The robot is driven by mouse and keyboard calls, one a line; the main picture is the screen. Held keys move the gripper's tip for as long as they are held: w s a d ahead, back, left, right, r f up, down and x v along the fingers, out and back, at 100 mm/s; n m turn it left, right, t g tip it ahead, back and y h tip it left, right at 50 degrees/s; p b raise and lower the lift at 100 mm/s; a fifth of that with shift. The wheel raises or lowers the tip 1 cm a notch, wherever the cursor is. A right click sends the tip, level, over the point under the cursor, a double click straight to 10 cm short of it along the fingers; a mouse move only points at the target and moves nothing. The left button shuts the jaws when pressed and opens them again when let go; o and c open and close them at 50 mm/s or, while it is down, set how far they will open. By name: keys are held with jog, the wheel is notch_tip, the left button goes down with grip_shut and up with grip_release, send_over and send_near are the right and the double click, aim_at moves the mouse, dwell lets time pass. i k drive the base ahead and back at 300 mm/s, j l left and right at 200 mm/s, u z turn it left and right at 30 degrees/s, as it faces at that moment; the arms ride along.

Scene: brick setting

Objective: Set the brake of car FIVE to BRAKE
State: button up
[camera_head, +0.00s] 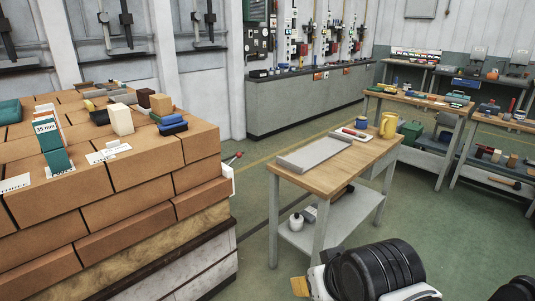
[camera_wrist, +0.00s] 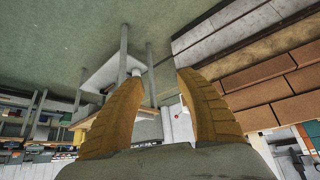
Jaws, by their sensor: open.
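A car stacked with orange bricks (camera_head: 130,205) fills the left of the head view. The bricks (camera_wrist: 270,88) also show at the right of the upside-down wrist view. A small lever with a red tip (camera_head: 236,157) sticks out by the stack's right edge, above a white part (camera_head: 228,180). A red tip (camera_wrist: 177,116) shows between my fingers in the wrist view, some way off. My gripper (camera_wrist: 161,74) is open and empty. One ochre finger (camera_head: 300,286) shows at the bottom of the head view, apart from the car.
A wooden table (camera_head: 325,168) with a grey tray (camera_head: 313,153), a yellow mug (camera_head: 388,125) and a lower shelf stands right of the car. Loose blocks, including a cream one (camera_head: 120,120), lie on the bricks.

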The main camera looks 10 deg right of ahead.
aim_at(239, 155)
jog(key=i+l+u, duration=0.15)
jog(key=i, duration=0.4)
jog(key=i+l+u, duration=0.1)
jog(key=i+l, duration=0.35)
jog(key=i+l+u, duration=0.15)
jog(key=i+l, duration=0.25)
jog(key=i, duration=0.25)
